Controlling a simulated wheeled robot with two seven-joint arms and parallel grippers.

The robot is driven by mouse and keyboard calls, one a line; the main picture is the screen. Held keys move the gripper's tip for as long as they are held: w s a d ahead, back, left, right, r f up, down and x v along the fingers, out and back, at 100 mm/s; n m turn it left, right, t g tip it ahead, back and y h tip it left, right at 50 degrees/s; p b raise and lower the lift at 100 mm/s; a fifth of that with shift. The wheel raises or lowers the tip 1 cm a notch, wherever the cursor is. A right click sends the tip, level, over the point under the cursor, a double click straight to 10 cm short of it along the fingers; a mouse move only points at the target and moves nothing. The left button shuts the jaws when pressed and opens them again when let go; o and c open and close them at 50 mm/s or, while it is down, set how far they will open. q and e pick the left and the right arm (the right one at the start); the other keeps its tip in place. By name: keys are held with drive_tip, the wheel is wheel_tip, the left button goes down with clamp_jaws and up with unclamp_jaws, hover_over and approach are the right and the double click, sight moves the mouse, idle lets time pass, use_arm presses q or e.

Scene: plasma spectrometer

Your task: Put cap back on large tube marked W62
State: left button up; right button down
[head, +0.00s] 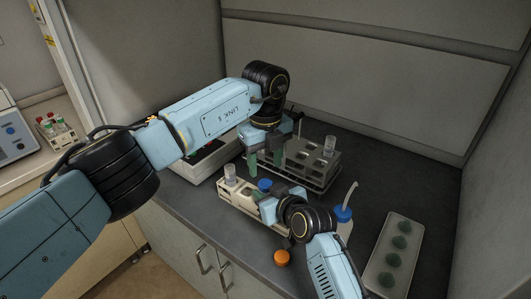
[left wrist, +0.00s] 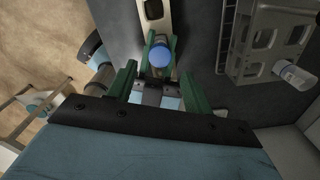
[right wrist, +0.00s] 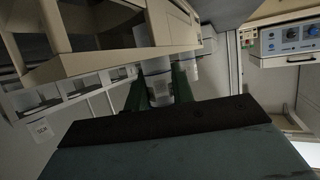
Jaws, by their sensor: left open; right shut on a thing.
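A tube with a white label (right wrist: 160,84) stands between the green fingers of my right gripper (right wrist: 158,75), which is shut on it. The tube's marking is too small to read. A blue cap (head: 265,185) shows at the top of this tube; in the left wrist view the blue cap (left wrist: 160,56) appears between the right gripper's fingers. I cannot tell how firmly it sits. My left gripper (head: 265,159) is open and empty, above the blue cap, its fingers pointing down on either side; they also show in the left wrist view (left wrist: 158,76).
A beige rack (head: 240,199) at the counter's front holds a labelled tube (head: 230,174). A grey rack (head: 316,177) with tubes stands behind. The right rear counter is clear.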

sight(265, 183)
use_arm(q)
drive_tip(key=shift+f, duration=2.8)
drive_tip(key=c, duration=1.1)
drive_tip(key=m, duration=0.3)
drive_tip(key=shift+m, duration=0.3)
drive_tip(key=o, duration=1.1)
